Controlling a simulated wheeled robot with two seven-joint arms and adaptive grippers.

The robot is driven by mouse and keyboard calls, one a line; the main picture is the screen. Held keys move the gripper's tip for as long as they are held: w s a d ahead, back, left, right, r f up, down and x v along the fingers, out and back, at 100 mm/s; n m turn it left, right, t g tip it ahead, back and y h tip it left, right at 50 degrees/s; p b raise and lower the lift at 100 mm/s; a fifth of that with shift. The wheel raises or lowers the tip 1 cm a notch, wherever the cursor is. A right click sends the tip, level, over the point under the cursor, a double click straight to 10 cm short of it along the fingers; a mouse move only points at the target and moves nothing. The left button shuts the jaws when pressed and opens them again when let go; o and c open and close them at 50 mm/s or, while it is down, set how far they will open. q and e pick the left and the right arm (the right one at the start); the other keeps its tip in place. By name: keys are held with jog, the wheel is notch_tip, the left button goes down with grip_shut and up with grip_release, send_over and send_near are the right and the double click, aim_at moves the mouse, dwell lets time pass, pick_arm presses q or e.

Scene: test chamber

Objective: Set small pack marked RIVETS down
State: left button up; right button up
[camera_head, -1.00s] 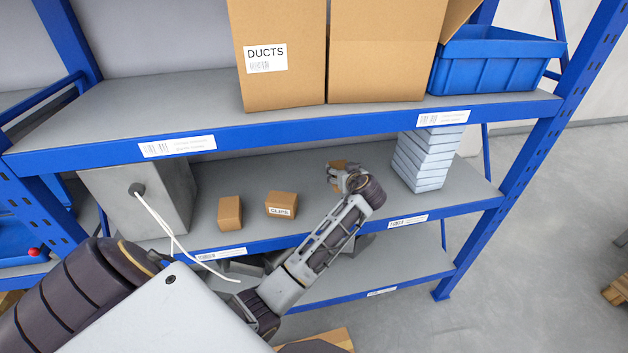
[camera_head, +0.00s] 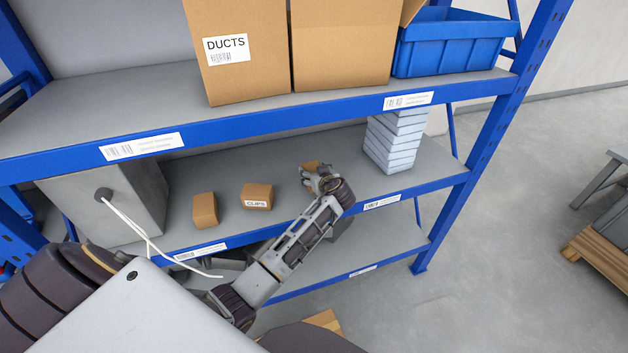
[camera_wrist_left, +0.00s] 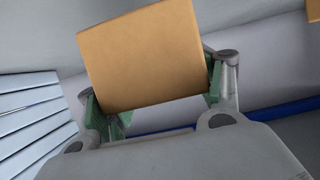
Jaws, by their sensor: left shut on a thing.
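My left gripper (camera_head: 318,180) reaches in over the middle shelf (camera_head: 280,222) from the front. In the left wrist view my left gripper (camera_wrist_left: 160,105) is shut on a small brown pack (camera_wrist_left: 145,58), with a green-padded finger at each side of it. The same pack (camera_head: 309,165) shows only in part in the head view, behind the gripper. No marking on it is visible, and I cannot tell whether it touches the shelf. My right gripper is not in view.
A pack marked CLIPS (camera_head: 257,197) and a plain brown pack (camera_head: 204,210) stand left of the gripper. A stack of pale boxes (camera_head: 395,140) stands right. A grey box (camera_head: 105,203) with a white cable stands far left. The upper shelf (camera_head: 120,105) overhangs, holding the DUCTS carton (camera_head: 240,75).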

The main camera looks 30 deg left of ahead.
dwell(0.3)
pick_arm(q)
jog(key=shift+f+p, duration=0.3)
jog(key=shift+f, duration=1.55)
jog(key=shift+f, duration=0.2)
jog(key=o, duration=1.3)
jog(key=shift+o, duration=0.2)
jog(key=shift+r, duration=0.15)
jog(key=shift+b+v, duration=0.95)
jog(key=shift+v, duration=5.05)
